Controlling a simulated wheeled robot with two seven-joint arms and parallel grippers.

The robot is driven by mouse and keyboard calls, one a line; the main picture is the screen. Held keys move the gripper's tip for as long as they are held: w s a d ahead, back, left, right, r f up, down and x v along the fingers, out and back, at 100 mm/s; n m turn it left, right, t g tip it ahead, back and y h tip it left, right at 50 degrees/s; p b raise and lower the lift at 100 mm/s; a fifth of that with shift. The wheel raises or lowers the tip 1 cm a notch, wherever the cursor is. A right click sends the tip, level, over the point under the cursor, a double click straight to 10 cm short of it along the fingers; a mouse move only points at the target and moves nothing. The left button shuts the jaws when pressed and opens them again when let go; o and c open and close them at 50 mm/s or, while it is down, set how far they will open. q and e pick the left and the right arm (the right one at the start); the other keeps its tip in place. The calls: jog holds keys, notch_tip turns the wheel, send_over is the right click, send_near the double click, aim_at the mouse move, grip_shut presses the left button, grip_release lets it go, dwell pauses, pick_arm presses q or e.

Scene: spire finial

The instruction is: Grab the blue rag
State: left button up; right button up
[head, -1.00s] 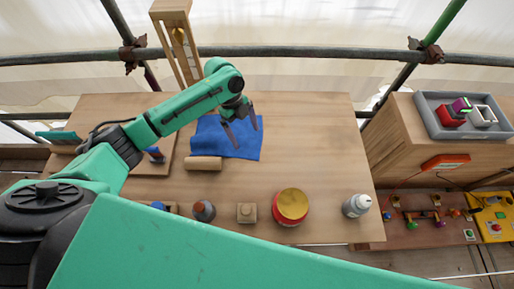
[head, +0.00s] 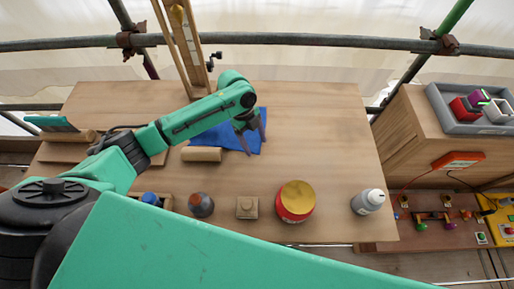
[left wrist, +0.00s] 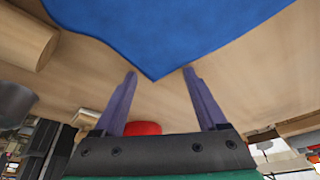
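The blue rag (head: 222,137) lies spread flat on the wooden table, behind and partly hidden by my left arm. In the left wrist view the rag (left wrist: 160,30) fills the top, with one corner pointing down between the fingertips. My left gripper (head: 250,137) is over the rag's right part in the head view. In the left wrist view the left gripper (left wrist: 160,72) is open and empty, its two purple fingers on either side of the rag's corner. Whether the fingertips touch the table cannot be told. My right gripper is not in view.
A wooden cylinder (head: 201,154) lies at the rag's front edge. Along the table front stand a dark bottle (head: 201,204), a wooden block (head: 247,208), a red can with yellow lid (head: 296,201) and a white bottle (head: 368,201). The table's right part (head: 335,130) is clear.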

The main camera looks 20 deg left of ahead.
pick_arm(q)
jog(key=shift+s+f, duration=0.1)
grip_shut()
notch_tip(320, 180, up, 30)
jog(key=p, duration=1.2)
